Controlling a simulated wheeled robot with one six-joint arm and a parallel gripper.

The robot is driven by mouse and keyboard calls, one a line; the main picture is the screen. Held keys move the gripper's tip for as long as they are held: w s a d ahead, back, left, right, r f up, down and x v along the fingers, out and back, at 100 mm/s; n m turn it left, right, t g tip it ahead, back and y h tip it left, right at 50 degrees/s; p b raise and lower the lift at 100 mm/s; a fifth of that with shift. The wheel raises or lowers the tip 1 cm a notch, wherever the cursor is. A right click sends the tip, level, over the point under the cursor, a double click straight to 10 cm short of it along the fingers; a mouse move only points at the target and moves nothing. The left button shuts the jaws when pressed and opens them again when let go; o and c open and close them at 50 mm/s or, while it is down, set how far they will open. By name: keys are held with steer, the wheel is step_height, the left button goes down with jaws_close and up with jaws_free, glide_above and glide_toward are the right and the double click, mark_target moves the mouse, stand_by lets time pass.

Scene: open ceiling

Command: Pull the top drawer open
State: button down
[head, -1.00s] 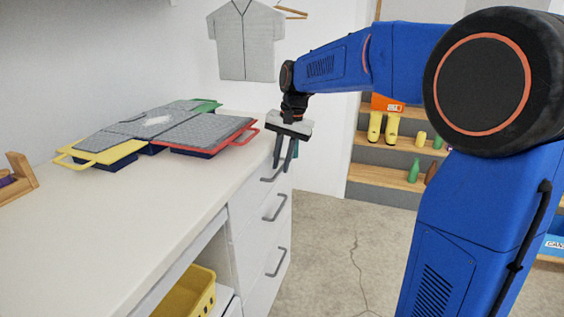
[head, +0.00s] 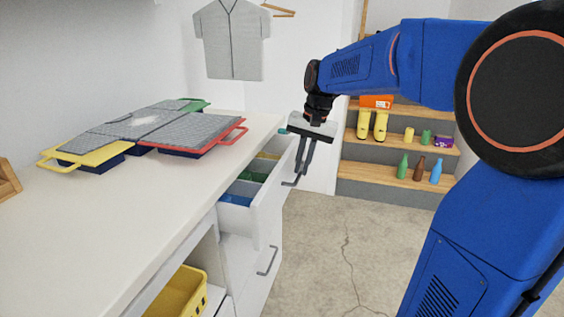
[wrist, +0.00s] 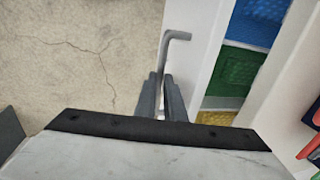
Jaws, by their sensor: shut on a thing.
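The top drawer (head: 266,212) of the white cabinet stands pulled out, and blue, green and yellow bins show inside it. My gripper (head: 303,172) points down in front of the drawer and is shut on its grey bar handle (head: 290,184). In the wrist view the two fingers (wrist: 163,95) close around the handle (wrist: 176,36), whose bent end sticks out past them. The drawer front (wrist: 203,45) lies just right of the fingers there, with the bins behind it.
Lower drawers with a handle (head: 267,261) are closed. The white counter (head: 150,215) carries grey-lidded bins (head: 185,135). A yellow basket (head: 180,290) sits under it. Steps with bottles (head: 403,166) stand at the back right. The concrete floor (head: 320,265) before the drawers is clear.

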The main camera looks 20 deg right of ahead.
steer(key=s+d, duration=1.3)
steer(key=d, duration=0.5)
steer(key=shift+s, duration=0.15)
steer(key=shift+d, duration=0.1)
steer(key=c, duration=2.1)
jaws_free()
steer(key=d+r, duration=0.1)
steer(key=r, duration=0.4)
steer(key=s+r, duration=0.1)
steer(key=r, duration=0.5)
steer(key=d+r, duration=0.1)
steer(key=r, duration=0.5)
steer(key=shift+s+d, duration=0.3)
steer(key=shift+s, duration=0.1)
